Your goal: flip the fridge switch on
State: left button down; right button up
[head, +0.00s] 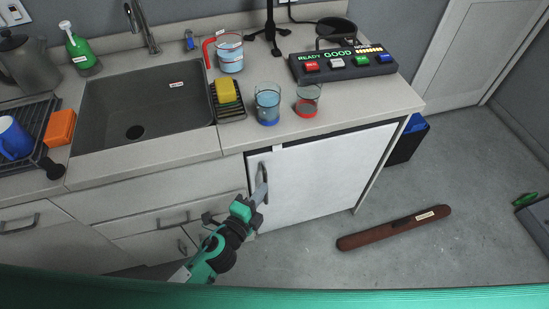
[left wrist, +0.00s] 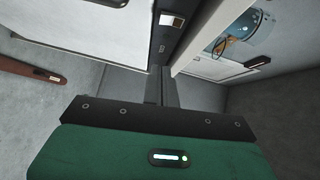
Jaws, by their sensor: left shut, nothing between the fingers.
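The white fridge door (head: 315,180) stands under the counter, with a dark strip along its top edge. In the left wrist view, the door (left wrist: 80,30) is at upper left beside a dark panel. A small switch-like piece (left wrist: 172,20), part white and part dark, sits on that panel; its on or off position is not clear. My left gripper (head: 260,192) is in front of the door's left side, near the grey upright handle (head: 264,172); contact cannot be told. Its dark fingers (left wrist: 161,78) are shut and empty, below the switch-like piece in the picture. My right gripper is not in view.
The counter above holds a sink (head: 150,100), two glasses and a button box (head: 343,63). Drawers with handles (head: 172,218) are left of the fridge. A brown bar (head: 393,228) lies on the floor at right. A blue-topped bin (head: 410,138) stands beside the fridge.

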pick_arm(q)
jog(key=shift+w, duration=0.1)
jog(key=p, duration=0.2)
send_near(281, 149)
jog(key=w+d, duration=0.1)
jog(key=d, duration=0.3)
jog(key=w, duration=0.2)
jog(key=w+a, duration=0.1)
jog(key=w, duration=0.1)
jog(key=shift+w+a+f, duration=0.1)
jog(key=shift+a+f, duration=0.05)
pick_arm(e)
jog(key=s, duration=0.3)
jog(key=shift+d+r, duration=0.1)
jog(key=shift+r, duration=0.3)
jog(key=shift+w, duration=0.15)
